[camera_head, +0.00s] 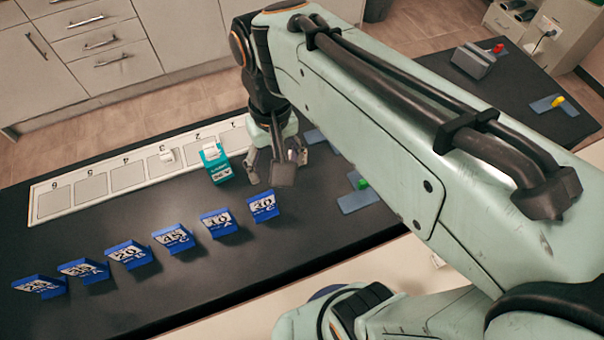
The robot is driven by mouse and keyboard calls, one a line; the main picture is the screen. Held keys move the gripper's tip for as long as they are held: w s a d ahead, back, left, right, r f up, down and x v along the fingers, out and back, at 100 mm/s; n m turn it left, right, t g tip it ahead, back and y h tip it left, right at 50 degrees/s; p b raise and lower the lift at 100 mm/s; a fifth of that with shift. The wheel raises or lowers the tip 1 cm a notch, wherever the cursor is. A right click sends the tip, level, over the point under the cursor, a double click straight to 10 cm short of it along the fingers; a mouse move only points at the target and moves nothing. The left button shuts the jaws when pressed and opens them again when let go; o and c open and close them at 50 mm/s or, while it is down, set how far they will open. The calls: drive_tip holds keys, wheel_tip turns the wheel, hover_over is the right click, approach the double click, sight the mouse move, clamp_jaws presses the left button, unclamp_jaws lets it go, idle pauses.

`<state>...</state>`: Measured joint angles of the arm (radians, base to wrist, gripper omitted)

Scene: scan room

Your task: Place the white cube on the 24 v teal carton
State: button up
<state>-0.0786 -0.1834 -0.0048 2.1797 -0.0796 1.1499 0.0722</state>
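The teal carton (218,170) stands upright on the dark table, at the front edge of the white numbered strip. Its white label appears to read 24 V. A small white cube (210,152) appears to rest on top of the carton. Another small white block (167,157) sits on the strip to the left, in one of its squares. My gripper (268,172) is just right of the carton, pointing down, with its fingers apart and nothing visible between them. It is clear of the carton and the cube.
The numbered strip (75,196) runs along the table's back edge. Several blue number cards (172,237) stand in a slanting row in front. Blue pieces with a green knob (362,184) lie to the right, partly behind my arm.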

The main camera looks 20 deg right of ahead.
drive_tip(key=s+d+f, duration=0.1)
drive_tip(key=s+f, duration=0.2)
drive_tip(key=s, duration=0.7)
drive_tip(key=shift+s, duration=0.3)
